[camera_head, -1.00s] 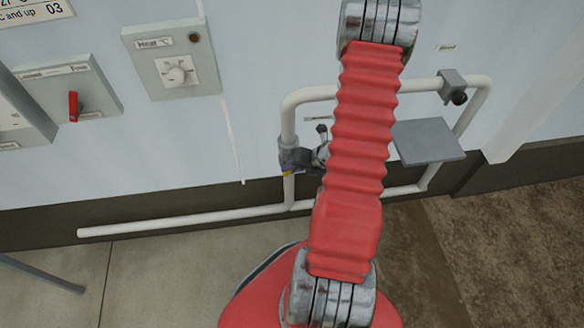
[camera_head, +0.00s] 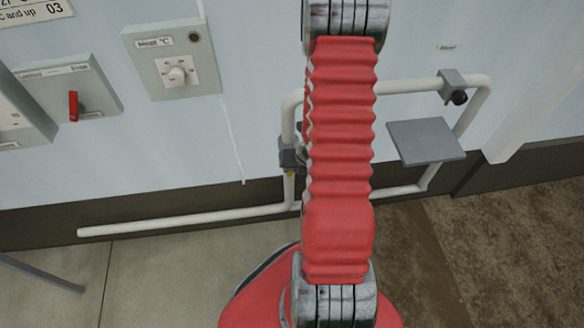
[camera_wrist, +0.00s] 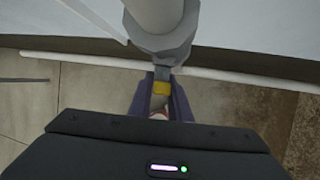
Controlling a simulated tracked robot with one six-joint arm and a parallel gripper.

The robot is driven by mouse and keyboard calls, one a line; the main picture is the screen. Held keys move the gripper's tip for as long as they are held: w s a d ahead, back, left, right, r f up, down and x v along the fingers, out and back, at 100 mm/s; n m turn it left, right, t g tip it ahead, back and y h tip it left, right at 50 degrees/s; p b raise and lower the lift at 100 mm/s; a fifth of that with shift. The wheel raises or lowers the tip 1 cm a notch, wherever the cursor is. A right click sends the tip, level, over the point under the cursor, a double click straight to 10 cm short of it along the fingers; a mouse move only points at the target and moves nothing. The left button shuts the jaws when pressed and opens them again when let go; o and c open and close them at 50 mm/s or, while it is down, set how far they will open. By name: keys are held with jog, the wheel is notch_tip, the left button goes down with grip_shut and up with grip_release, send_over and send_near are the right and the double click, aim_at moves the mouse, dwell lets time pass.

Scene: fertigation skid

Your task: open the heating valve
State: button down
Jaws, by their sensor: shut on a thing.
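The heating valve is a grey body (camera_head: 288,153) on the left vertical run of the white pipe loop in the head view. In the wrist view its grey body (camera_wrist: 163,48) is at top centre, with a short grey lever that has a yellow part (camera_wrist: 161,87) pointing toward me. My gripper (camera_wrist: 162,98) has its two dark purple fingers on either side of the yellow part, shut on the lever. In the head view my red arm hides the gripper and most of the lever.
A grey box with a heat dial (camera_head: 176,75) and a box with a red switch (camera_head: 73,105) are on the wall at left. A grey plate (camera_head: 425,141) and a dark-knobbed fitting (camera_head: 455,90) sit right of my arm. The white pipe (camera_head: 170,223) runs low along the wall.

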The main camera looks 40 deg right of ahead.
jog(key=shift+s+g+h, duration=0.1)
jog(key=shift+g+h, duration=0.3)
dwell(0.5)
jog(key=c, duration=1.7)
grip_release()
jog(key=shift+v, duration=6.75)
